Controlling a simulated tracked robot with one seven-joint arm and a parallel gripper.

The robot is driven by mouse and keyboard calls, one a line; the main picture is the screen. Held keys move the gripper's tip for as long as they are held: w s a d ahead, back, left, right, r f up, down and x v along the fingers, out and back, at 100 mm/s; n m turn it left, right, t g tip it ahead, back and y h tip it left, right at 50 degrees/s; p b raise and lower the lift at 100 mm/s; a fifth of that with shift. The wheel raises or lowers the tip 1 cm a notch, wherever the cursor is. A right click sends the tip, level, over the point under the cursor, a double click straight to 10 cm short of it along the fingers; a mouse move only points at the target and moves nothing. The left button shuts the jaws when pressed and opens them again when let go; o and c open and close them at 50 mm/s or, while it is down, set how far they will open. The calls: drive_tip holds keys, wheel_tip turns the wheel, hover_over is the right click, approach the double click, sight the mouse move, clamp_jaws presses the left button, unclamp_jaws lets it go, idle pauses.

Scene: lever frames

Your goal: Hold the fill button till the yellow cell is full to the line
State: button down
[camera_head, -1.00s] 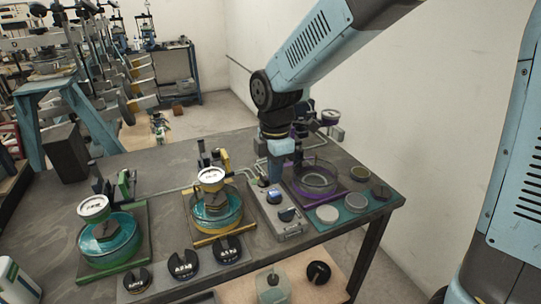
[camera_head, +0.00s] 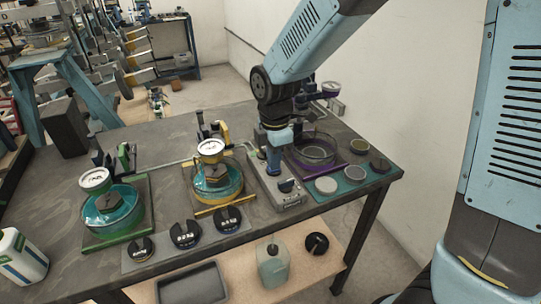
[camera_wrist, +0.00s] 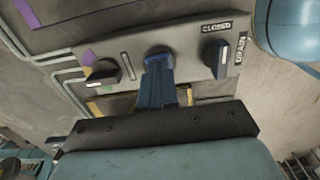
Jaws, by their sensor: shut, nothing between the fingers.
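The yellow cell (camera_head: 230,190) is a round clear dish on a yellow-edged base with teal liquid in it. A dark weight and a white dial sit above it. Its line is too small to make out. The grey control box (camera_head: 291,200) stands just right of it. In the wrist view, a round blue button (camera_wrist: 157,51) sits between two black knobs on the box. My gripper (camera_wrist: 157,66) is shut and empty, its blue fingertips at the button and partly covering it. I cannot tell whether they press it. In the head view, my gripper (camera_head: 273,174) points down at the box.
A green cell (camera_head: 128,230) stands at the left and a purple cell (camera_head: 318,148) right of the box. Black weights (camera_head: 186,235) lie along the front. A teal mat (camera_head: 350,183) with discs lies at the right. Pipes (camera_wrist: 55,58) run along the bench.

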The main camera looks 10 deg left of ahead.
drive_tip(key=shift+s+d+f, duration=0.2)
drive_tip(key=shift+s+f, duration=0.1)
drive_tip(key=shift+f, duration=0.4)
idle(4.0)
wheel_tip(320, 180, up, 15)
drive_tip(key=shift+w+a+f, duration=0.2)
drive_tip(key=shift+w, duration=0.1)
idle(0.3)
idle(0.5)
